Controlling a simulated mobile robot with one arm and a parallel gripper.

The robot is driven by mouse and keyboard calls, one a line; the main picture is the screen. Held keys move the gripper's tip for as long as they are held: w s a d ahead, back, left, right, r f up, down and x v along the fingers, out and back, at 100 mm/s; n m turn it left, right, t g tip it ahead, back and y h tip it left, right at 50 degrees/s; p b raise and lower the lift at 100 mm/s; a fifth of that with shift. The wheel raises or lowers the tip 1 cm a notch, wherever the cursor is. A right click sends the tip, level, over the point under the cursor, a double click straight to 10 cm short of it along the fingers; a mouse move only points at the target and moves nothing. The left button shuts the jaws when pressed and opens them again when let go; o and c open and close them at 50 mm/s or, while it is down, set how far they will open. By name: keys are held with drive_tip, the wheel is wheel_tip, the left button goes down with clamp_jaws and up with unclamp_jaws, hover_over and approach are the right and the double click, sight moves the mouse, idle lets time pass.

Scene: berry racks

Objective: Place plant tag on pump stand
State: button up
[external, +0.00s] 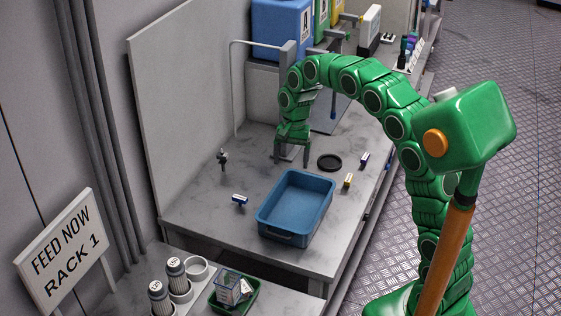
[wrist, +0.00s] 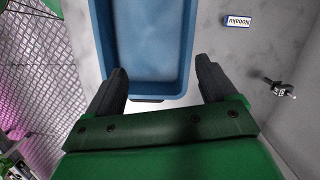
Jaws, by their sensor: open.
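Several small tag-like blocks lie on the grey marble bench (external: 210,222). A white-and-blue one (external: 239,199) lies left of the blue tray (external: 297,205); in the wrist view this tag (wrist: 237,20) reads "Nobaku". A yellow-and-white one (external: 347,181) and a blue-and-white one (external: 364,159) lie to the tray's right. I cannot tell which is the plant tag. A flat black disc (external: 330,162) lies behind the tray; whether it is the pump stand I cannot tell. My gripper (external: 291,160) is open and empty, pointing down behind the tray; its fingers (wrist: 161,64) show apart in the wrist view.
A small dark fitting (external: 222,157) stands on the bench left of my gripper, also in the wrist view (wrist: 279,88). Blue (external: 282,27) and yellow containers stand at the back. A green tray (external: 236,292) and white-capped bottles (external: 177,272) are at the front left.

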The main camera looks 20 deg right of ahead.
sight(240, 196)
drive_tip(key=shift+w+a+f+m+g+y, duration=0.15)
drive_tip(key=shift+w+a+f+m, duration=0.25)
drive_tip(key=shift+w+a+f, duration=1.4)
drive_tip(key=shift+w+a+f+m+g+y, duration=0.1)
drive_tip(key=shift+w+a+f+m, duration=0.5)
drive_tip(key=shift+a+f, duration=2.2)
drive_tip(key=shift+w+a+f+m+g+y, duration=0.15)
drive_tip(key=shift+w+a+f, duration=1.35)
drive_tip(key=shift+a, duration=1.6)
drive_tip(key=shift+d+x, duration=0.15)
drive_tip(key=shift+x, duration=0.75)
drive_tip(key=shift+d+x, duration=0.2)
drive_tip(key=shift+x, duration=0.65)
drive_tip(key=shift+d+x, duration=0.15)
drive_tip(key=shift+x, duration=0.75)
drive_tip(key=shift+w+f, duration=0.1)
drive_tip(key=shift+c, duration=0.4)
drive_tip(key=c, duration=1)
drive_tip(key=shift+c, duration=0.2)
